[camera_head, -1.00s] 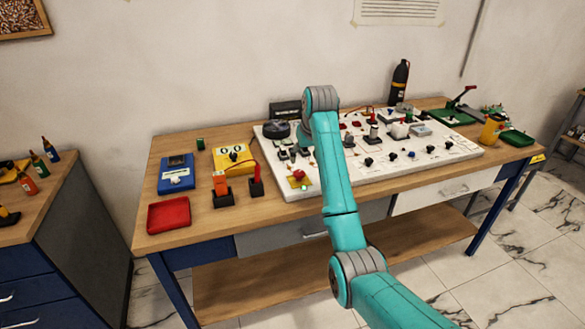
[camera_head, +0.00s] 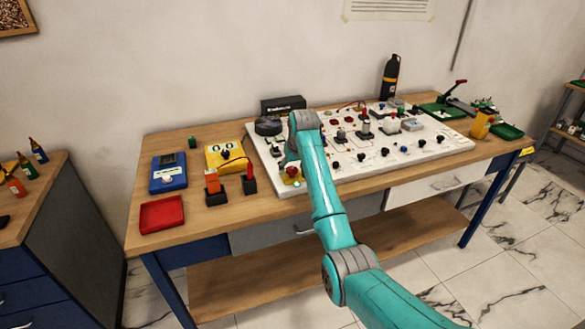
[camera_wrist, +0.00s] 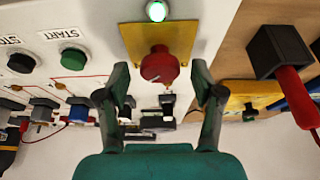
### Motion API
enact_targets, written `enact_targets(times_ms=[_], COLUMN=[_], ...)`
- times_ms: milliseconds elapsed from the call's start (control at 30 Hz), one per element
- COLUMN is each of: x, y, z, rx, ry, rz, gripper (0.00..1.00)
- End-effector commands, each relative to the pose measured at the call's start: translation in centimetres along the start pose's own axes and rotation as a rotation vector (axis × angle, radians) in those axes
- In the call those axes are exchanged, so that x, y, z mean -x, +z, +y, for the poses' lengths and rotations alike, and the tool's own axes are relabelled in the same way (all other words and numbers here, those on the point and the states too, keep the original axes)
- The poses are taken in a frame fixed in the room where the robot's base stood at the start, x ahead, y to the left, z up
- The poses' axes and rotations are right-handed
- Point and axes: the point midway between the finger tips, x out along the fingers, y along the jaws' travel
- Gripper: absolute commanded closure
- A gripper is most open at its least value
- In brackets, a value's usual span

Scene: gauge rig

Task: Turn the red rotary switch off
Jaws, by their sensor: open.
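The red rotary switch (camera_wrist: 159,65) sits on a yellow plate (camera_wrist: 133,40) in the wrist view, with a lit green lamp (camera_wrist: 157,11) beside it. In the head view the red switch (camera_head: 292,170) shows at the near left corner of the white panel (camera_head: 370,172). My gripper (camera_wrist: 158,80) is open, with one finger on each side of the red knob in the picture. Whether the fingers touch the knob I cannot tell. In the head view my gripper is mostly hidden behind my arm.
A green START button (camera_wrist: 74,58) and a black STOP button (camera_wrist: 22,62) are on the panel. A black block with a red handle (camera_wrist: 280,52) stands on the wood beside the panel. A red tray (camera_head: 162,214) lies at the table's left front.

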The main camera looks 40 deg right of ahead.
Motion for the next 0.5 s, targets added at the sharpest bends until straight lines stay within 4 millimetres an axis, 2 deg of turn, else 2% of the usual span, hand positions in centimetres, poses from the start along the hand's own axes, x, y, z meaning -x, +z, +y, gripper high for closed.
enact_targets(times_ms=[233, 267, 467, 500], x=[-0.08, -0.08, -0.06, -0.06], y=[0.00, 0.00, 0.00, 0.00], z=[-0.01, -0.01, -0.01, -0.01], rx=[0.000, 0.000, 0.000, 0.000], ry=[0.000, 0.000, 0.000, 0.000], rz=[0.000, 0.000, 0.000, 0.000], gripper=[0.33, 0.38, 0.88, 0.92])
